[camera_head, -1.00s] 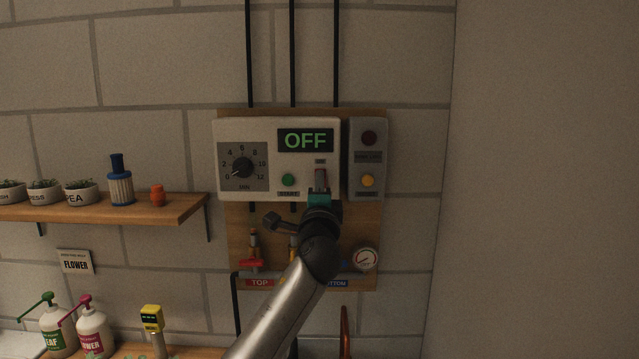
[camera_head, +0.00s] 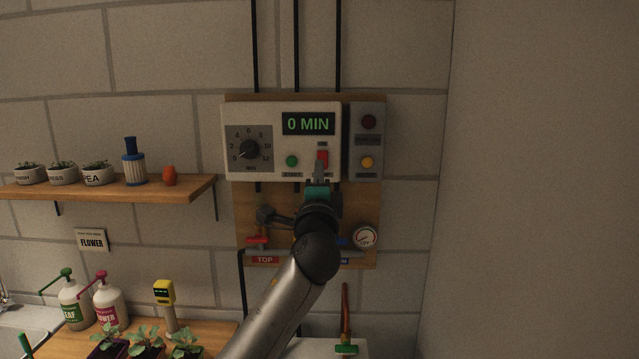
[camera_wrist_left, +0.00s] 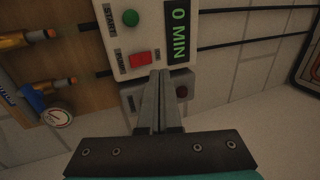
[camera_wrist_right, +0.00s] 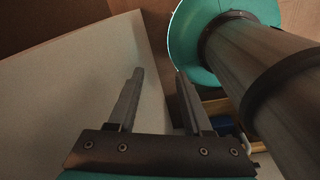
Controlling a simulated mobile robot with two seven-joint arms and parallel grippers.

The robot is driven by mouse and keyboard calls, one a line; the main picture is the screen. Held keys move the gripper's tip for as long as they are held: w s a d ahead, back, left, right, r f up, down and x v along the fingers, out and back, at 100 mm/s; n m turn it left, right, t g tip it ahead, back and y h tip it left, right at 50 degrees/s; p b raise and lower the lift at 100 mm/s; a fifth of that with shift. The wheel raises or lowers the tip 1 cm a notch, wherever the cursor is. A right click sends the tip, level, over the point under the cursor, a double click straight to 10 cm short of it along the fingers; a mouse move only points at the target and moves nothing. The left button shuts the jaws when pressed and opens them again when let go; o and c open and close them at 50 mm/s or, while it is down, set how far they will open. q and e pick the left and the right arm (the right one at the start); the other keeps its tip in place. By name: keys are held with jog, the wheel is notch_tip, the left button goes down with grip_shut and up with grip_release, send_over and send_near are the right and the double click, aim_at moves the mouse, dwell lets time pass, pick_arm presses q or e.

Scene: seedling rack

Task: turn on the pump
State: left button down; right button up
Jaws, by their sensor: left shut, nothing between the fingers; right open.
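The white pump control panel (camera_head: 230,130) is on a wooden board on the wall. Its display (camera_head: 308,123) reads "0 MIN" in green. A red rocker switch (camera_head: 322,158) sits at its lower right, and it also shows red in the left wrist view (camera_wrist_left: 139,59). A green button (camera_head: 292,161) is left of it, and a dial (camera_head: 249,150) points near 0. My left gripper (camera_head: 318,176) is shut and empty, its tips just below the red switch; whether they touch it I cannot tell. My right gripper (camera_wrist_right: 158,78) is open and empty in its own wrist view.
A grey box (camera_head: 367,141) with a dark red lamp and a yellow button adjoins the panel. Below are valves, pipes and a gauge (camera_head: 365,237). A shelf (camera_head: 110,188) with pots is at left; bottles (camera_head: 110,303) and seedlings stand lower left. The right wall is bare.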

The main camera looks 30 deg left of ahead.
pick_arm(q)
jog(key=shift+s+d+r, duration=0.1)
jog(key=shift+s+d, duration=0.45)
jog(key=shift+s, duration=0.3)
jog(key=shift+s+d+r, duration=0.1)
jog(key=shift+s+d, duration=0.4)
jog(key=shift+s, duration=0.3)
jog(key=shift+s+d, duration=0.55)
jog(key=shift+s, duration=0.3)
